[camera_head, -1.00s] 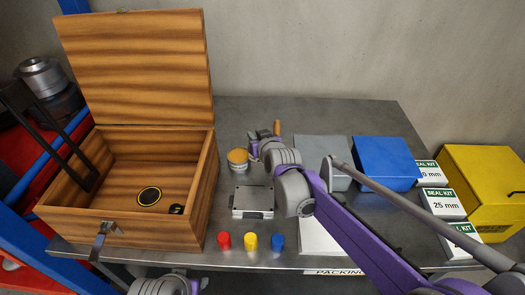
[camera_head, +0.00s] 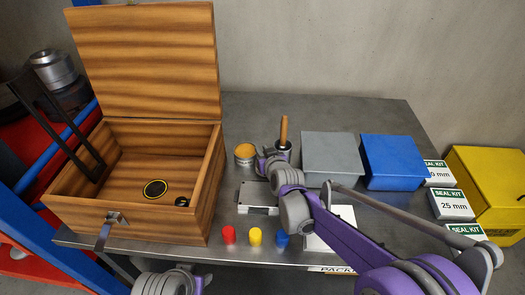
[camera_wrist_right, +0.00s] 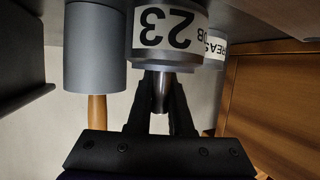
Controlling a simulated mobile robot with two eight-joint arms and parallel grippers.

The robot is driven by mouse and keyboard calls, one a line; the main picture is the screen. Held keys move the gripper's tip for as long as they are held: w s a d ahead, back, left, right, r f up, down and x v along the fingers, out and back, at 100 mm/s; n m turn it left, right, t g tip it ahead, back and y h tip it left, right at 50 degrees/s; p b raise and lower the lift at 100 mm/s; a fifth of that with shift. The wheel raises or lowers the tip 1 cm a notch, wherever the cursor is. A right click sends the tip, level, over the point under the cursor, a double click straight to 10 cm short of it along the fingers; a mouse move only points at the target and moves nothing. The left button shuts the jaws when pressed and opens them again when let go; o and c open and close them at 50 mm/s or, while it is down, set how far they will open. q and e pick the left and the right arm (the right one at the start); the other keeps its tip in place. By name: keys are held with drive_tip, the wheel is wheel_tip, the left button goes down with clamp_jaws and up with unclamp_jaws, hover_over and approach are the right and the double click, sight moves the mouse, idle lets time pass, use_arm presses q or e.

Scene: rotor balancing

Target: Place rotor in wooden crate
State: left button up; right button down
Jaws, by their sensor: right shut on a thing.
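The open wooden crate (camera_head: 209,190) stands at the left of the table in the head view, its lid (camera_head: 145,60) raised. On its floor are a black disc with a yellow ring (camera_head: 155,189) and a small black part (camera_head: 182,202). My right gripper (camera_head: 262,165) is over the table, right of the crate. In the right wrist view, the gripper (camera_wrist_right: 162,95) is shut on the shaft of the rotor (camera_wrist_right: 172,52), a grey cylinder labelled 23.
A tin with an orange top (camera_head: 245,150) stands between crate and gripper. A grey flat unit (camera_head: 246,193) and red, yellow and blue caps (camera_head: 255,237) lie nearer. Grey (camera_head: 331,155) and blue (camera_head: 393,160) bins stand right. A dark frame (camera_head: 50,130) crosses the crate's left wall.

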drive_tip(key=shift+f, duration=0.1)
drive_tip(key=c, duration=1.1)
unclamp_jaws()
drive_tip(key=shift+o, duration=1.4)
